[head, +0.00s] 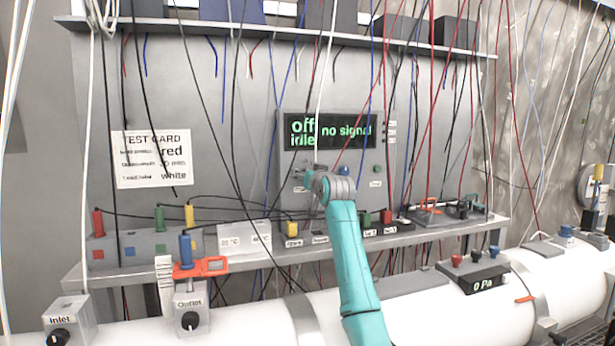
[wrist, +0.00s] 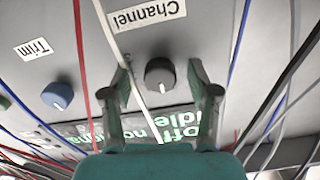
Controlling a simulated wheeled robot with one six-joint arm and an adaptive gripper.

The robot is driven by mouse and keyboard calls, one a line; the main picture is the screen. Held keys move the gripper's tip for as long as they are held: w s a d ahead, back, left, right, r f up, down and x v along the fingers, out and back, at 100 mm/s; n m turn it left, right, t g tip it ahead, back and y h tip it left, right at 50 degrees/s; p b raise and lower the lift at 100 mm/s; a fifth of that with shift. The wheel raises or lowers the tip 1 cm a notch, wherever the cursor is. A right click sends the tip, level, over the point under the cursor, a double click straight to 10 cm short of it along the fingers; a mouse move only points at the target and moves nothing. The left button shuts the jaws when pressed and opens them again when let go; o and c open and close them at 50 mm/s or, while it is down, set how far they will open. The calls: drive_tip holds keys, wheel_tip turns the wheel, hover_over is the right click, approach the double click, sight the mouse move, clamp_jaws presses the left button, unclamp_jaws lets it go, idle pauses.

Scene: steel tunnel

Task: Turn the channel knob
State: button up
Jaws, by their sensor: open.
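In the wrist view, the dark round channel knob (wrist: 160,75) with a pale pointer line is on the grey panel, near its "Channel" label (wrist: 147,15). The pointer line points down in that view. My gripper (wrist: 158,69) is open, with one fingertip on each side of the knob and a visible gap to each. I cannot tell whether the tips reach past its face. In the head view my gripper (head: 304,179) is at the lower left of the display box and hides the knob. The display (head: 328,131) reads "off", "idle" and "no signal".
A blue Trim knob (wrist: 57,95) is beside the channel knob. Loose cables hang in front of the panel, including a white one (wrist: 112,35) close to one finger. A shelf (head: 420,236) with plugs and boxes is below. A test card (head: 152,158) hangs at left.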

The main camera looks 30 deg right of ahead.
drive_tip(key=shift+c, duration=0.3)
clamp_jaws()
drive_tip(key=shift+m, duration=3.9)
drive_tip(key=shift+o, duration=0.3)
unclamp_jaws()
